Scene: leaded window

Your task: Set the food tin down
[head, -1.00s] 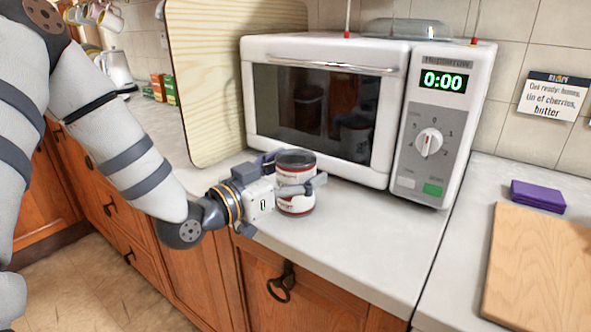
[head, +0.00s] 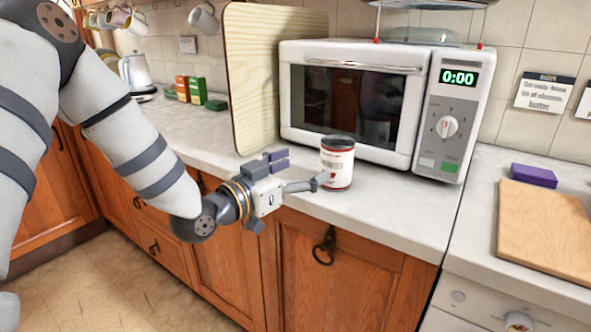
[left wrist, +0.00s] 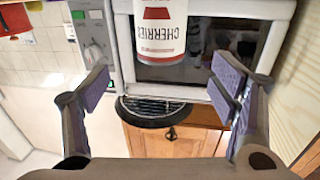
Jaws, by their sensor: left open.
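The food tin (head: 338,165), with a white and dark red label and a dark end on top, stands upright on the worktop in front of the microwave. In the left wrist view the tin (left wrist: 160,35) shows the word CHERRIES and is cut off by the top edge. My left gripper (head: 298,172) is open and empty, to the left of the tin. One finger reaches close to the tin's side in the head view; I cannot tell if they touch. In the left wrist view the tin lies beyond the open fingertips (left wrist: 161,75). My right gripper is not in view.
The white microwave (head: 408,120) stands close behind the tin. A tall wooden board (head: 255,75) leans at its left. A purple block (head: 534,175) and a wooden board (head: 548,225) lie at the right. The worktop (head: 400,208) is clear right of the tin.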

